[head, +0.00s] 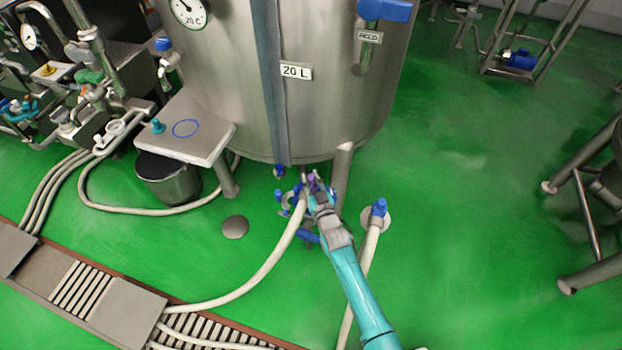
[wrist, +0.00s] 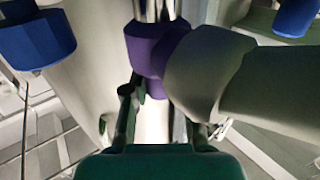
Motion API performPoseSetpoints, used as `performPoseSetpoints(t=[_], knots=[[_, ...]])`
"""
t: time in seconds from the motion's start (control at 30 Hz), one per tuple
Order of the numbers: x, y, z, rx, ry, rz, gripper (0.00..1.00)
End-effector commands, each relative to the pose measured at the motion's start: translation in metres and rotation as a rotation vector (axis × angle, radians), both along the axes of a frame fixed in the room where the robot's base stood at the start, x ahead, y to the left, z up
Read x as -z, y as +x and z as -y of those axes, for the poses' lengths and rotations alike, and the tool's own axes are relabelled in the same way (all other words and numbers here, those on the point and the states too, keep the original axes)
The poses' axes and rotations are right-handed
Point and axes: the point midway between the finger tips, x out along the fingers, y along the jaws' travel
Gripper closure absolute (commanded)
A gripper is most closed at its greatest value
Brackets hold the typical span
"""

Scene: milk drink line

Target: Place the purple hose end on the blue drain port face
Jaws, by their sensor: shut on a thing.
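In the head view, my gripper (head: 318,194) is below the steel tank, shut at the purple hose end (head: 311,179). In the wrist view, the purple hose end (wrist: 152,48) is a large collar in front of my gripper's fingers, and a pale hose (wrist: 205,72) leaves it to the right. A shiny metal tube (wrist: 156,10) meets the top of the collar; I cannot tell whether it belongs to the hose end or to a port. Blue fittings (head: 280,170) show under the tank; I cannot tell which is the drain port, and its face is hidden.
The steel tank (head: 230,80) stands above my gripper, with a tank leg (head: 341,172) close on the right. A second hose with a blue valve (head: 379,208) stands on the floor to the right. A side table (head: 205,140) is at the left.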

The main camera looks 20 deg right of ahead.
Motion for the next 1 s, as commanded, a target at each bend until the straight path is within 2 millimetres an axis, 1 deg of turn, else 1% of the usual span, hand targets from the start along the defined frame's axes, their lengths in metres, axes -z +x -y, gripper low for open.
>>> performPoseSetpoints(t=[0.07,0.1,0.17,0.57,0.67,0.77,1.0], knots=[[0.001,0.000,0.000,0.000,0.000,0.002,1.00],[0.002,0.000,0.000,0.000,0.000,0.000,0.64],[0.002,0.000,0.000,0.000,0.000,0.000,0.49],[-0.001,-0.002,0.000,0.000,0.000,-0.001,0.49],[0.000,-0.012,0.000,0.000,0.000,-0.002,0.49],[0.000,-0.027,0.000,0.000,0.000,-0.002,0.49],[0.000,-0.072,0.000,0.000,0.000,-0.003,0.49]])
